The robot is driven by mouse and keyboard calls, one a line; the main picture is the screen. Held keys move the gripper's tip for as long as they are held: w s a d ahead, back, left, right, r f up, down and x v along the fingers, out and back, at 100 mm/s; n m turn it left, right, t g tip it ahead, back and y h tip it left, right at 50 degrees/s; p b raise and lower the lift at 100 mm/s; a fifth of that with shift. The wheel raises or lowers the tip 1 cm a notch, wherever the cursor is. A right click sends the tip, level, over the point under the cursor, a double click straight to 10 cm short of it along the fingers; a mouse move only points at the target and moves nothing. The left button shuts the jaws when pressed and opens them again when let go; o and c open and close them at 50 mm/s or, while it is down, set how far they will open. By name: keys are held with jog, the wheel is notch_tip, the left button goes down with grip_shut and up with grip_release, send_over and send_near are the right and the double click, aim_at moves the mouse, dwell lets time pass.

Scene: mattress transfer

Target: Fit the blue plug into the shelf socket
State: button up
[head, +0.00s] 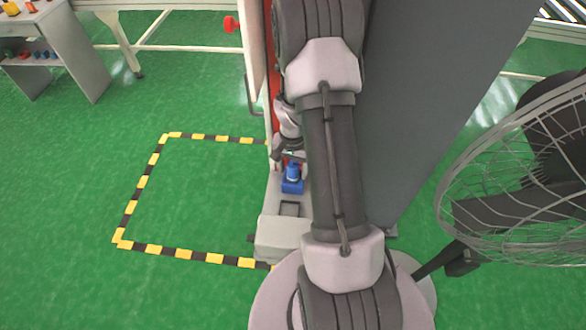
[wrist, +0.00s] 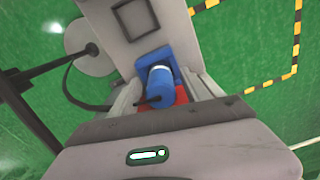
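A blue plug (head: 292,172), a cylinder with a pale ring, stands in a square blue holder (head: 292,187) on my grey base. In the wrist view, the plug (wrist: 160,86) lies between the two grey fingers of my gripper (wrist: 161,77), with the blue holder (wrist: 146,57) beyond it. The fingers are apart, with a small gap showing on each side of the plug. In the head view, my gripper (head: 288,154) is at the plug's top, partly hidden by my arm. I cannot make out the shelf socket.
A grey desk with a shelf (head: 72,50) holding small coloured parts stands at the upper left. A caged fan (head: 520,170) stands close on the right. Yellow-black tape (head: 145,190) marks a clear square of green floor to the left.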

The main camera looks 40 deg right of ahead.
notch_tip(320, 180, up, 12)
jog(key=p, duration=0.4)
jog(key=shift+r, duration=0.15)
